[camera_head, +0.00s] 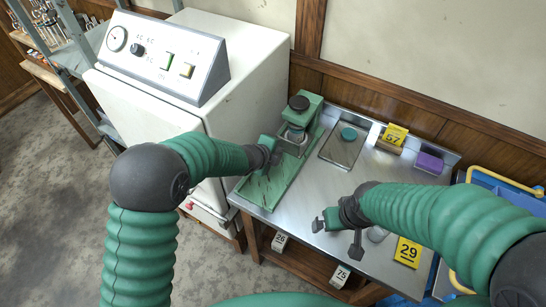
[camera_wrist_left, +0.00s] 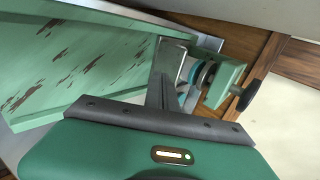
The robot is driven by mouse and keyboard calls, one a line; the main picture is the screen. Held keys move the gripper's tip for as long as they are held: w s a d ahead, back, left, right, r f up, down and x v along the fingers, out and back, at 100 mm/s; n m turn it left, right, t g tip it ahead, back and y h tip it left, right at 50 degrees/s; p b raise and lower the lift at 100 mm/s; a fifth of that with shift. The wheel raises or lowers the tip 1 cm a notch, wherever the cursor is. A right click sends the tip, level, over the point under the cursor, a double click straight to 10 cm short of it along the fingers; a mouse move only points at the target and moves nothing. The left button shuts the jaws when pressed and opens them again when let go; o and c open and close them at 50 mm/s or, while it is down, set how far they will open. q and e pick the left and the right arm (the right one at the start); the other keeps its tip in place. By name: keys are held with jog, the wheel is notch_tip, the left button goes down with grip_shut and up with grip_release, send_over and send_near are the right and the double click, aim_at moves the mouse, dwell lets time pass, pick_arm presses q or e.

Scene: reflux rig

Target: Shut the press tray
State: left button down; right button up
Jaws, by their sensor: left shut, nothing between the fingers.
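The green press (camera_head: 300,112) with a dark round knob stands at the back left of the metal bench. Its long green tray (camera_head: 262,192) extends out from it toward the bench's front left edge. The tray's worn, scratched floor fills the left of the left wrist view (camera_wrist_left: 75,65), with the press (camera_wrist_left: 222,82) on the right. My left gripper (camera_head: 266,165) is shut and empty over the tray, in front of the press. I cannot tell whether it touches the tray. My right gripper (camera_head: 318,225) hangs over the middle front of the bench; its fingers are unclear.
A white cabinet (camera_head: 215,50) with a control panel stands close left of the bench. A flat plate (camera_head: 345,150) with a teal disc, a purple block (camera_head: 430,162) and yellow number cards 57 (camera_head: 395,133) and 29 (camera_head: 408,251) are on the bench. A blue crate (camera_head: 510,190) is at right.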

pick_arm(q)
jog(key=d+v, duration=0.1)
jog(key=v, duration=0.9)
jog(key=s+a+f+n+g+y, duration=0.1)
jog(key=s+a+n+y, duration=0.15)
jog(key=a+n, duration=0.45)
jog(key=s+a+n+y, duration=0.2)
jog(key=s+a+n, duration=0.25)
jog(key=a, duration=0.55)
jog(key=s+a+f+n+g+y, duration=0.1)
jog(key=s+a+n+g, duration=0.3)
jog(key=s+n, duration=0.9)
jog(key=s+a+f, duration=0.1)
jog(key=a, duration=0.1)
jog(key=shift+a+n+p, duration=0.25)
jog(key=shift+n+p, duration=0.1)
jog(key=shift+p, duration=0.05)
pick_arm(e)
jog(key=shift+a+r, duration=0.15)
jog(key=shift+r, duration=0.35)
